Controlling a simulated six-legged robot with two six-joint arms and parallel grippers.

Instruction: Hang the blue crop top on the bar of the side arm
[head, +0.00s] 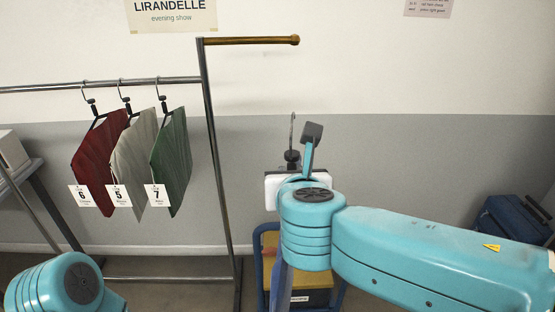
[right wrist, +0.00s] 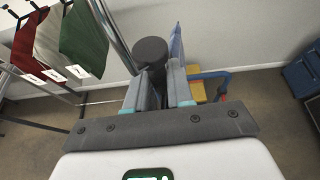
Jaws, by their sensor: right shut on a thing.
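The side arm's brass bar (head: 250,40) sticks out to the right from the top of the rack's upright, with its end free and nothing on it. My right gripper (head: 304,152) is below and right of that bar. It is shut on the dark hanger neck (right wrist: 150,52) in the right wrist view. The hanger's hook (head: 292,128) points up, apart from the bar and lower than it. Of the blue crop top, only a narrow blue strip (right wrist: 177,45) shows beyond the fingers; my arm hides most of it in the head view. My left gripper is out of view.
Red (head: 98,165), grey (head: 137,165) and green (head: 172,160) garments with number tags hang on the rack's rail (head: 45,88) at left. A yellow-topped blue step stool (head: 268,245) stands below my right arm. A blue case (head: 510,220) is at far right.

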